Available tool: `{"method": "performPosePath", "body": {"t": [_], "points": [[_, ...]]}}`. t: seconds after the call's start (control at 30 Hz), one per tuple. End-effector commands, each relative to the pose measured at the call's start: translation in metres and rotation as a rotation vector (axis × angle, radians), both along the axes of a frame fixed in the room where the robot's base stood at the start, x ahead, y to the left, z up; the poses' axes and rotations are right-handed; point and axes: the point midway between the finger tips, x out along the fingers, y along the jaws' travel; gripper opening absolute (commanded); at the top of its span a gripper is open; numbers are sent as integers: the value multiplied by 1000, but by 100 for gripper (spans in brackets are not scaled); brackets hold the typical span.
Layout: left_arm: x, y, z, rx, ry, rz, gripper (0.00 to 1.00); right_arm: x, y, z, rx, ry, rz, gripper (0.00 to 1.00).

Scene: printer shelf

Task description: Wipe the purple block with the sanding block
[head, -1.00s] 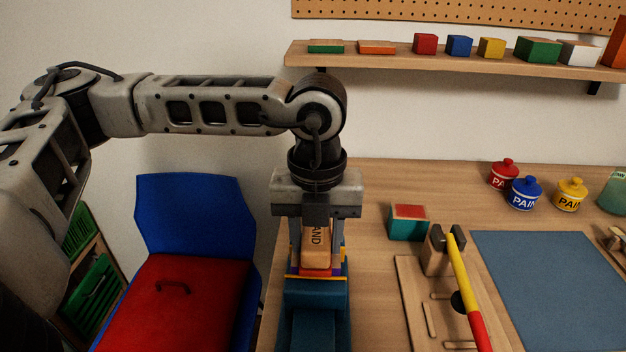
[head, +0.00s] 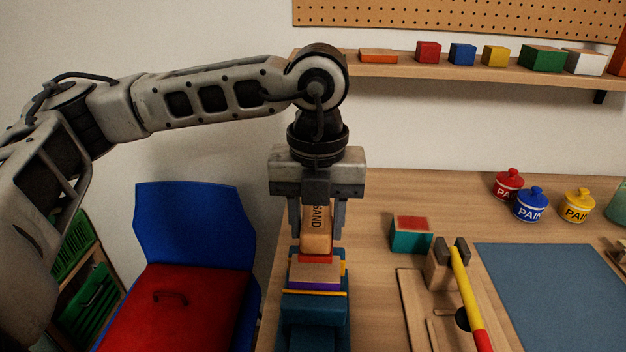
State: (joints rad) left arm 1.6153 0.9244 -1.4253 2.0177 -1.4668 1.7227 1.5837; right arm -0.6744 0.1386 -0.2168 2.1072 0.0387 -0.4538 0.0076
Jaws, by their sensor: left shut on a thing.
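The sanding block (head: 317,230) is wooden, marked "SAND", with a red underside. My left gripper (head: 317,222) points down and is shut on it, a finger on each side. The purple block (head: 314,286) is below it, showing a tan top face and a purple front side. It sits in a blue-teal holder (head: 315,312) with yellow edges at the table's left edge. The red underside is just above or at the back of the tan top; I cannot tell whether they touch. My right gripper is not in view.
A teal box with a red top (head: 411,233) and a wooden stand with a yellow-red rod (head: 462,280) are to the right. Several paint pots (head: 531,205) stand behind a blue mat (head: 550,295).

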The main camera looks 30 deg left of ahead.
Motion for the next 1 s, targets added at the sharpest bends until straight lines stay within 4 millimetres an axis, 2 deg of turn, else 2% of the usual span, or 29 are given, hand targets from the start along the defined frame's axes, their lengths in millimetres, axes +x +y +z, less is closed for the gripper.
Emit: {"method": "performPosePath", "body": {"t": [0.1, 0.5, 1.0], "points": [[1, -2, 15, 0, -1, -4, 19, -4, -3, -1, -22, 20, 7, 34], [3, -6, 47, 0, -1, -15, 19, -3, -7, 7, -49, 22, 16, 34], [3, -7, 49, 0, -1, -17, 19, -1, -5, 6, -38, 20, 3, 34]]}}
